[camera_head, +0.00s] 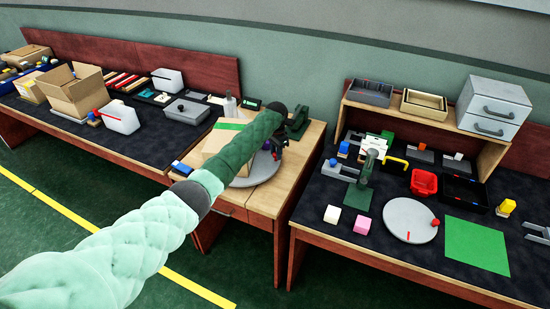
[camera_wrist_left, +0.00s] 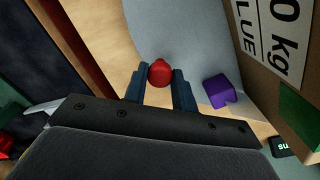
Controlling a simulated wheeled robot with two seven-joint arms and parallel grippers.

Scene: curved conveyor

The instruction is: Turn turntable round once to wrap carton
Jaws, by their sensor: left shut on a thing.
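The grey turntable (camera_head: 243,182) lies on the small wooden table, mostly hidden behind my left arm. The brown carton (camera_head: 212,141) with a green strip stands on it, partly covered by the arm. In the left wrist view, the turntable (camera_wrist_left: 200,45) is a pale disc, and the carton (camera_wrist_left: 262,75) with a white printed label rises at the right. My left gripper (camera_head: 277,150) is at the turntable's right edge. In the wrist view its two fingers (camera_wrist_left: 160,82) are shut on a red knob (camera_wrist_left: 160,70) at the disc's rim. My right gripper is not in view.
A purple block (camera_wrist_left: 219,90) is beside the carton on the disc. A dark green device (camera_head: 298,122) stands behind the gripper. A second grey disc (camera_head: 410,220) lies on the right table near a green mat (camera_head: 476,246). An open cardboard box (camera_head: 75,90) stands far left.

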